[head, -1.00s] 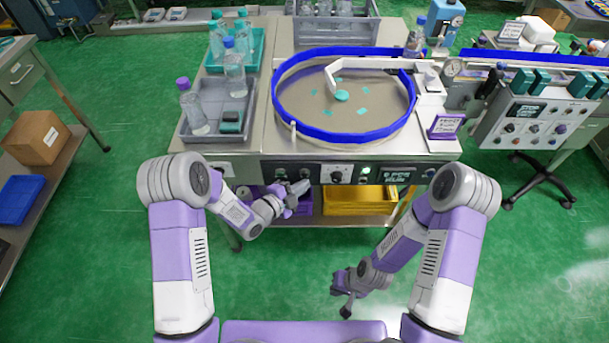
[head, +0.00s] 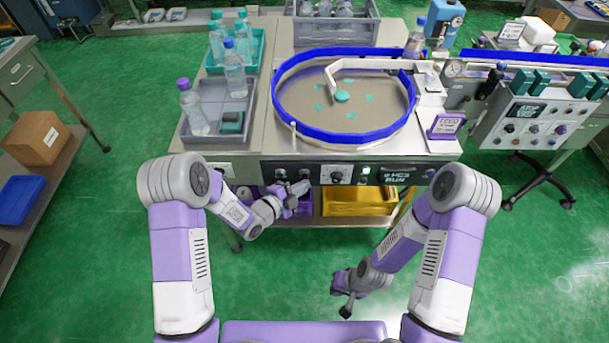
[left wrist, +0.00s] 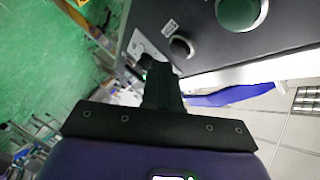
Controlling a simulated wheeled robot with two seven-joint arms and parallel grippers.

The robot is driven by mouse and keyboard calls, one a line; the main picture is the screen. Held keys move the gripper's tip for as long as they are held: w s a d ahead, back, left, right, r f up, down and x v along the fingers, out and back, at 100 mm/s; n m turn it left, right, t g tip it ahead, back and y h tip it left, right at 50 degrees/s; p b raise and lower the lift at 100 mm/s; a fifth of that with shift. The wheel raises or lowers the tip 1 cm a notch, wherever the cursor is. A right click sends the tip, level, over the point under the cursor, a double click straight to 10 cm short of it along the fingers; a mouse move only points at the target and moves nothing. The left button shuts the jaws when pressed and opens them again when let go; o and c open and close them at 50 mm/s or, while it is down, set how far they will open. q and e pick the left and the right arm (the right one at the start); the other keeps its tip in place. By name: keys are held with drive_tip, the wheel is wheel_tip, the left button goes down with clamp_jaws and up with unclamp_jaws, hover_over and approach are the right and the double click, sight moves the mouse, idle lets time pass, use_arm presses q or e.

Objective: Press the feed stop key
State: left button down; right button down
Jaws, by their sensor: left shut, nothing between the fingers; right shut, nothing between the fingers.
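The dark control panel (head: 320,173) runs along the front edge of the steel table, with several knobs and keys. My left gripper (head: 302,187) is shut and empty, its tips close in front of the panel. In the left wrist view, the shut fingers (left wrist: 155,65) point at the panel beside a small dark round key (left wrist: 182,46) with a small label (left wrist: 169,28). A larger green button (left wrist: 240,12) is farther along. I cannot read which key is feed stop, nor tell whether the fingers touch the panel. My right gripper (head: 343,303) is shut and empty, low over the floor.
A blue-rimmed round feeder bowl (head: 283,119) with teal pieces sits on the table. Grey tray (head: 238,105) with bottles stands at its left. A yellow bin (head: 358,203) and a purple bin (head: 303,208) are beneath the panel.

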idle(0.8)
use_arm(q)
drive_tip(key=shift+w+b, duration=0.75)
drive_tip(key=shift+w, duration=0.1)
idle(0.5)
idle(0.3)
drive_tip(key=shift+s+b, duration=0.3)
drive_tip(key=shift+s, duration=0.55)
drive_tip(key=s+b, duration=0.1)
drive_tip(key=s, duration=0.4)
drive_tip(key=shift+b, duration=0.3)
